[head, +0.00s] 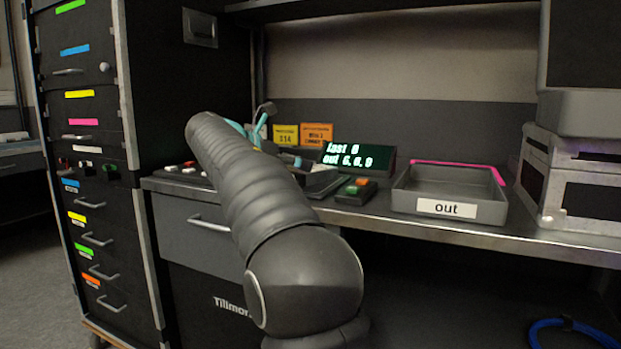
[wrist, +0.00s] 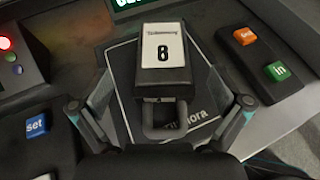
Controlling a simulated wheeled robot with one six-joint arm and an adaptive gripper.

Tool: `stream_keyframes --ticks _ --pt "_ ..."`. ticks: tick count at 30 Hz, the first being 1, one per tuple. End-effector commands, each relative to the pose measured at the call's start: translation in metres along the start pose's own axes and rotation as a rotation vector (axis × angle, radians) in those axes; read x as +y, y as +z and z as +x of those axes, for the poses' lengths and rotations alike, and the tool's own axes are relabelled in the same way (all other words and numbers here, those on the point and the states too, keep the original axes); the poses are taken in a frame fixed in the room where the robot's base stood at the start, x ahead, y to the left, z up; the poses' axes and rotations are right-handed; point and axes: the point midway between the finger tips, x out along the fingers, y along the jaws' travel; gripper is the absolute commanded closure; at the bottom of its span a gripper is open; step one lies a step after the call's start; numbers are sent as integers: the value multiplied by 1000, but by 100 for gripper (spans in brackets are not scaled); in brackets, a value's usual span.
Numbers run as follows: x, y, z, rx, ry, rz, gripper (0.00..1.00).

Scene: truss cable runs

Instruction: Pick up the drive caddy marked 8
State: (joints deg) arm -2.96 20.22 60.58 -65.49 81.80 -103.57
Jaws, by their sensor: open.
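The drive caddy marked 8 (wrist: 162,48) is a dark block with a white label and a grey loop handle at its near end. In the wrist view it rests on a dark mat (wrist: 122,105) with light lettering. My gripper (wrist: 160,104) is open, its two teal-edged fingers apart on either side of the handle end, not closed on it. In the head view my arm hides most of the gripper and I cannot make out the caddy; teal finger parts (head: 257,131) show beyond the arm.
A button box (wrist: 262,55) with orange and green "in" buttons stands right of the caddy; a blue "set" button (wrist: 37,126) is at left. A grey "out" tray (head: 450,193) and a green-text display (head: 355,158) stand on the bench. A drawer cabinet (head: 90,150) is at left.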

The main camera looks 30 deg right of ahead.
Motion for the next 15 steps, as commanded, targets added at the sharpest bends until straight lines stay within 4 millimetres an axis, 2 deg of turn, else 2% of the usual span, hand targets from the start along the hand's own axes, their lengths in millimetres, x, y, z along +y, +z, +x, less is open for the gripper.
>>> stream_keyframes --ticks 8,12,15 --pt "-4 -10 31 0 -3 1 0" --pt "-4 -8 48 0 -2 0 0" --pt "-4 -7 51 0 0 -1 0"
